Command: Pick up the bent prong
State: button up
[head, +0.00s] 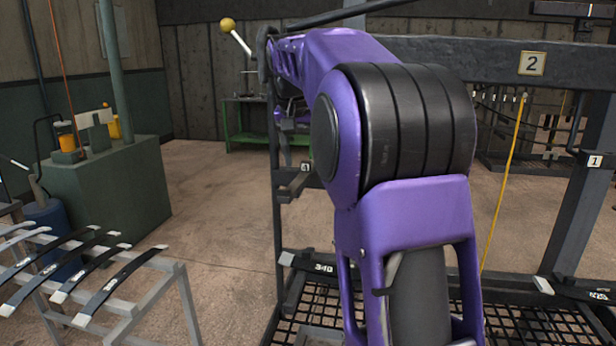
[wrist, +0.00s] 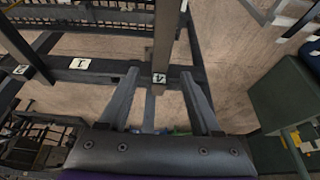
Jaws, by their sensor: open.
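I cannot pick out the bent prong with certainty in either view. In the wrist view my gripper (wrist: 160,75) is open, its two grey fingers spread apart with nothing held between them. A dark rack beam (wrist: 110,72) crosses behind the fingertips, with a label 4 (wrist: 159,79) showing between them. A narrow grey bar (wrist: 150,108) shows in the gap below that label; I cannot tell what it is. In the head view my purple arm covers the middle of the rack and my gripper is not clearly visible. A label 4 (head: 305,167) shows on the rack left of my arm.
The dark rack frame (head: 440,50) stands close around my arm, with a mesh base (head: 510,322) below. A yellow cord (head: 505,180) hangs at right. Dark leaf springs (head: 115,282) lie on a grey stand at left. A green machine (head: 110,190) stands behind it. Open floor (head: 215,215) lies between.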

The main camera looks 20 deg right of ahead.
aim_at(304, 174)
jog(key=shift+b+x, duration=0.65)
jog(key=shift+x, duration=2.55)
jog(key=shift+s+a, duration=0.1)
grip_shut()
jog(key=shift+r, duration=0.1)
